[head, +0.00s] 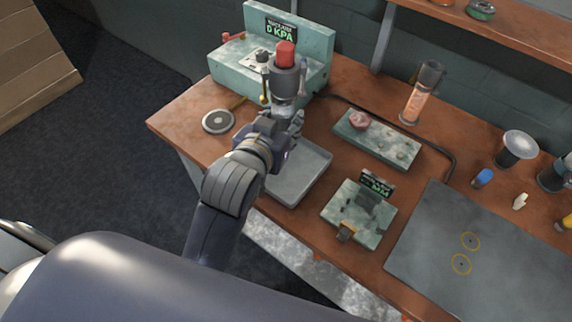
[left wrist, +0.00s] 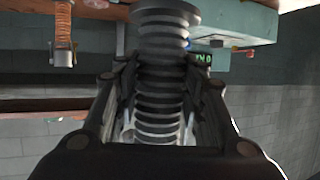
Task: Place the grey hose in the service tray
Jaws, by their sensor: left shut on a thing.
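My left gripper (head: 284,113) is shut on the grey hose (left wrist: 160,75), a ribbed grey piece with a wide flanged end, in the left wrist view. In the head view the hose (head: 287,82) stands up from the fingers, in front of the pale green pressure unit. A red piece shows at its top; I cannot tell whether it belongs to the hose or the unit. The service tray (head: 302,188), a shallow grey tray, lies on the brown bench just right of and below the gripper. My arm hides its left part. The tray looks empty where visible. My right gripper is not in view.
The pale green pressure unit (head: 325,42) stands behind the gripper. A round grey disc (head: 218,121) lies to the left. A green block (head: 376,138), a green fixture (head: 350,222) and a glass tube on a stand (head: 415,101) are right of the tray. A grey mat (head: 490,262) covers the right side.

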